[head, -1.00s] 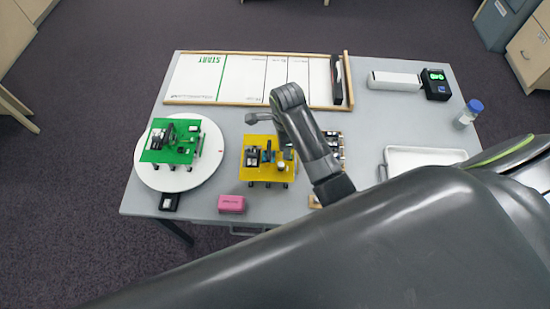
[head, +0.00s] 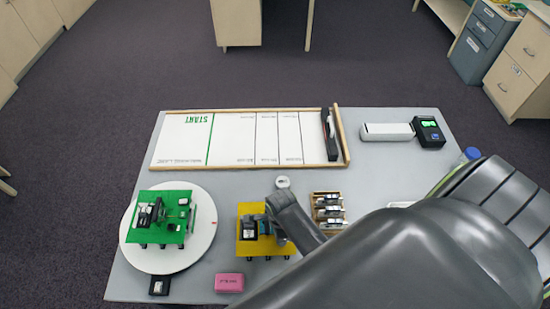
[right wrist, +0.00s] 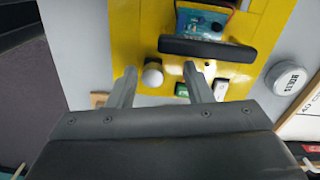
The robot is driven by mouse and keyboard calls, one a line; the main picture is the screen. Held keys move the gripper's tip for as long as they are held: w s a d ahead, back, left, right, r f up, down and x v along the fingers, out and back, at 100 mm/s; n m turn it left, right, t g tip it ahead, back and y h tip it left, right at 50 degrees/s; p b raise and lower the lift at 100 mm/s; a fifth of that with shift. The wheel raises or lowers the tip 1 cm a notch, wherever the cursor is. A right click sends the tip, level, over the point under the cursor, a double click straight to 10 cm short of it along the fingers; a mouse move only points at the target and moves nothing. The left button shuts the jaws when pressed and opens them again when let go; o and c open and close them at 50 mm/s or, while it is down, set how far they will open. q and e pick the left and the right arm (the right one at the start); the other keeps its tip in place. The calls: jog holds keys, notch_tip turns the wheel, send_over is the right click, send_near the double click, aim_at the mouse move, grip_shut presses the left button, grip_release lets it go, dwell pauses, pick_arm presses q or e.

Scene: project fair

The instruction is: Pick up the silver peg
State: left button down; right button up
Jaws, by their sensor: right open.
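A pale, round-topped piece (right wrist: 152,77) stands on the yellow board (right wrist: 132,38) in the right wrist view. It may be the silver peg, but its colour there looks nearly white. My right gripper (right wrist: 158,71) is open, with one finger on either side of this piece; I cannot tell whether they touch it. In the head view my right arm covers the right part of the yellow board (head: 243,251), and the piece is hidden there. A thin grey bar (head: 192,217) lies at the right edge of the green board (head: 176,194). My left gripper is not in view.
A dark bar (right wrist: 207,48) stands close beyond my fingers. A round BOLTS container (right wrist: 290,77) is on the right. The green board rests on a white round turntable (head: 140,258). A wooden rack (head: 328,196) and a pink block (head: 229,283) stand near the yellow board.

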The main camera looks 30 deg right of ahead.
jog(key=shift+s, duration=0.1)
jog(key=shift+s+a+r, duration=0.1)
jog(key=shift+s+r, duration=0.05)
jog(key=shift+s, duration=0.1)
jog(key=shift+s+r, duration=0.1)
jog(key=shift+s, duration=0.1)
jog(key=shift+c, duration=1.1)
jog(key=shift+a, duration=0.1)
jog(key=shift+c, duration=1.2)
jog(key=shift+w, duration=0.15)
jog(key=c, duration=0.5)
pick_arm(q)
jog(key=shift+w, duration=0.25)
pick_arm(e)
grip_shut()
jog(key=shift+r, duration=0.1)
